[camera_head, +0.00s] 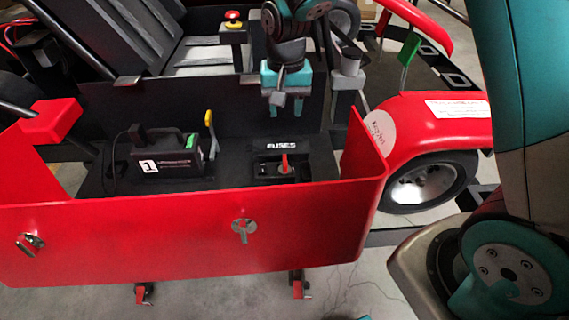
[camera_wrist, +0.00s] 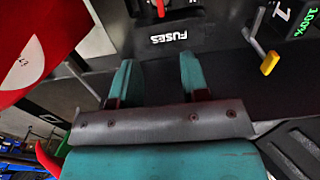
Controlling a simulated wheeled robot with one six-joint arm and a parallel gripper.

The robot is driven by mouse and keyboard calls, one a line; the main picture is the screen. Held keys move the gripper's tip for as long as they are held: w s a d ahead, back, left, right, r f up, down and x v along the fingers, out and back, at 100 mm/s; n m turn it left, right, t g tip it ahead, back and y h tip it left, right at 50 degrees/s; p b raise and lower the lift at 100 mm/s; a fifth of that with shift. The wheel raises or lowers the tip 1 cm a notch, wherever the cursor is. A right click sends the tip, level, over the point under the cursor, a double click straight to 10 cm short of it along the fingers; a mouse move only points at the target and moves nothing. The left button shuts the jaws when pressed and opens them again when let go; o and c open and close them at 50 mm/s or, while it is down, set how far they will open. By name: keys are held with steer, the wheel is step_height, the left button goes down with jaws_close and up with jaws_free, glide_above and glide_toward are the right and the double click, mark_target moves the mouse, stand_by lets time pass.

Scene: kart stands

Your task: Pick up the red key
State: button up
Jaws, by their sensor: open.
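The red key (camera_head: 285,163) stands upright in the fuse box, below the white FUSES label (camera_head: 281,145) in the head view. In the wrist view the red key (camera_wrist: 160,8) shows at the top edge, partly cut off, beyond the label (camera_wrist: 170,38). My gripper (camera_head: 287,108) is above the fuse panel in the head view, fingers pointing down, apart from the key. In the wrist view my gripper (camera_wrist: 155,70) has its two teal fingers spread with nothing between them.
A black battery box (camera_head: 165,157) marked 1 and a yellow-handled lever (camera_head: 210,130) stand left of the fuses. The red side panel (camera_head: 190,240) rises in front. A red fender (camera_head: 430,125) and wheel are at right. A red button (camera_head: 233,20) is behind.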

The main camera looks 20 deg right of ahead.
steer(key=p, duration=0.3)
glide_above(285, 158)
step_height(285, 158, down, 11)
steer(key=shift+r, duration=0.15)
steer(key=shift+f+p, duration=1.15)
steer(key=shift+f, duration=1.55)
jaws_close()
